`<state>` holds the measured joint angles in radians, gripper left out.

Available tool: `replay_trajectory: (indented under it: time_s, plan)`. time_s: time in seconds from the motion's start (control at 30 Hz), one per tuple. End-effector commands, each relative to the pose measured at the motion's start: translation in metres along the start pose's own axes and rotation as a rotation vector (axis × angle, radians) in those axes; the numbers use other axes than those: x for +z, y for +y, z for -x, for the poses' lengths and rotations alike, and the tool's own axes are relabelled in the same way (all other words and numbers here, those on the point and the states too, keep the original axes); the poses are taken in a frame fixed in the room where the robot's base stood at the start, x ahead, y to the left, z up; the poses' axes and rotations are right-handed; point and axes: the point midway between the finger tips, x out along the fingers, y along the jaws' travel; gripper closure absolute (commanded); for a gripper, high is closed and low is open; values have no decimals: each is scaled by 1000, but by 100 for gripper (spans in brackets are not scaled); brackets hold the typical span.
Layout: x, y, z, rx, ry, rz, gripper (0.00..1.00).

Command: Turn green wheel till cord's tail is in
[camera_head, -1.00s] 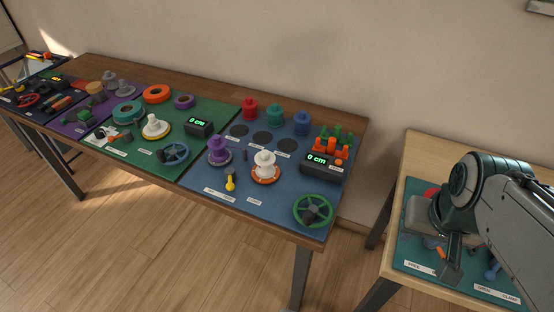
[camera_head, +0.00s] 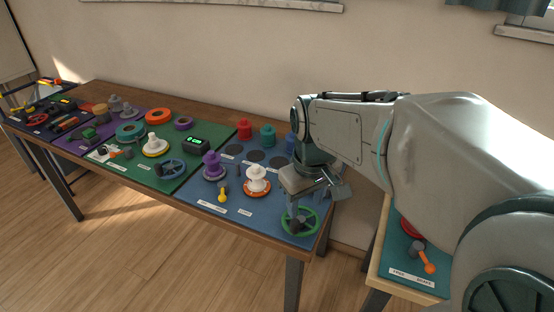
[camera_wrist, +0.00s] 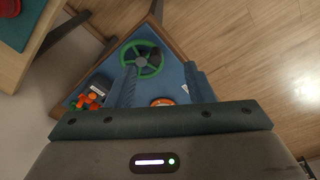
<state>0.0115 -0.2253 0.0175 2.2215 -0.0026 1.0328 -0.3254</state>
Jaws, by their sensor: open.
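The green wheel (camera_head: 311,232) lies at the front right corner of the blue mat, with a dark knob on it. It also shows in the wrist view (camera_wrist: 124,52), beyond my fingertips. My gripper (camera_head: 306,203) is open and empty, pointing down above the wheel; in the wrist view its two fingers (camera_wrist: 160,80) stand apart, with the wheel between and beyond them. I cannot tell whether a finger touches the wheel. The white spool (camera_head: 257,173) on its orange base stands left of the wheel. I cannot make out a cord or its tail.
My arm hides the blue mat's back right. A dark counter box (camera_wrist: 101,82) and orange pegs (camera_wrist: 90,98) show in the wrist view. A purple spool (camera_head: 213,163) and yellow piece (camera_head: 222,196) stand left. The second table (camera_head: 376,272) is at right, across a gap.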

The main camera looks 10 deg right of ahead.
Motion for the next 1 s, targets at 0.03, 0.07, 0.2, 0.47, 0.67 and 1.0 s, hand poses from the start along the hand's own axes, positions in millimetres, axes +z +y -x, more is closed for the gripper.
replay_trajectory:
  time_s: [0.03, 0.07, 0.2, 0.47, 0.67, 1.0]
  plan:
    - [-13, 4, -8, -10, -24, 55, 52]
    - [-20, 6, -10, -15, -34, 90, 52]
    - [-45, 14, -18, -40, -77, 220, 52]
    - [-58, 18, -30, -59, -101, 300, 52]
    - [-54, 18, -61, -60, -102, 297, 52]
    - [-46, 15, -126, -59, -102, 296, 52]
